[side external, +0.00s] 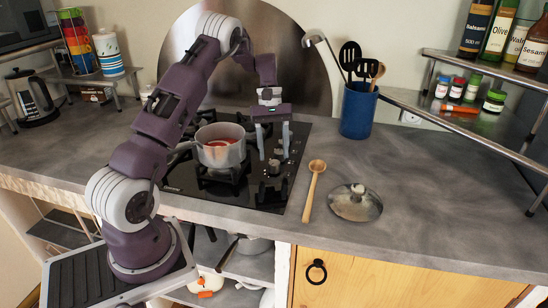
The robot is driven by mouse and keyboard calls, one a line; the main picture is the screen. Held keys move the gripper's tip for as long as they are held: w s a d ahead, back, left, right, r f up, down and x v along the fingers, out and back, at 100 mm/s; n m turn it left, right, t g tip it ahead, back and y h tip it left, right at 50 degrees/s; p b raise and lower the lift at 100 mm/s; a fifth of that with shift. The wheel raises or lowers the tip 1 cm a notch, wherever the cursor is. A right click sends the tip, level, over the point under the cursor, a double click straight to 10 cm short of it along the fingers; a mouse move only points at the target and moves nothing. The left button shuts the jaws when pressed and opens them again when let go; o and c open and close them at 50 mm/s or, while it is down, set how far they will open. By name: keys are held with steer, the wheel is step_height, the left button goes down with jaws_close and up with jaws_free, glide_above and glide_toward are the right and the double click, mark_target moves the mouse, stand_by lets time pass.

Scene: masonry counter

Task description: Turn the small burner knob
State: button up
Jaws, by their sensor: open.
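The black gas hob (291,187) is set into the grey counter. Several small knobs, among them one low on the hob's right side (274,167), stand near its right edge; at this size I cannot tell which is the small burner knob. My gripper (273,155) points down over the right part of the hob, with its two fingers apart and nothing visible between them. The fingertips are just above or beside the knobs; I cannot tell whether they touch one.
A pot (221,153) with red contents stands on the hob left of my gripper. A wooden spoon (313,190) and a metal lid (355,203) lie to the right. A blue utensil holder (358,111) stands behind. The right counter is mostly free.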

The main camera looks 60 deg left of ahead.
steer(key=d+r+m+t, duration=0.15)
steer(key=d+r, duration=0.25)
steer(key=r, duration=0.7)
steer(key=s+d+r+m+y, duration=0.2)
steer(key=s+d+r+m, duration=0.25)
steer(key=d+r, duration=0.4)
steer(key=s+d+m+t+y, duration=0.1)
steer(key=s+d+m, duration=0.3)
steer(key=s, duration=0.5)
steer(key=s+d+f+m+t+y, duration=0.1)
steer(key=s+d+m+t, duration=0.3)
steer(key=s+d, duration=0.4)
steer(key=shift+s+f+t, duration=0.15)
steer(key=shift+s+t, duration=0.2)
steer(key=shift+s, duration=0.8)
jaws_close()
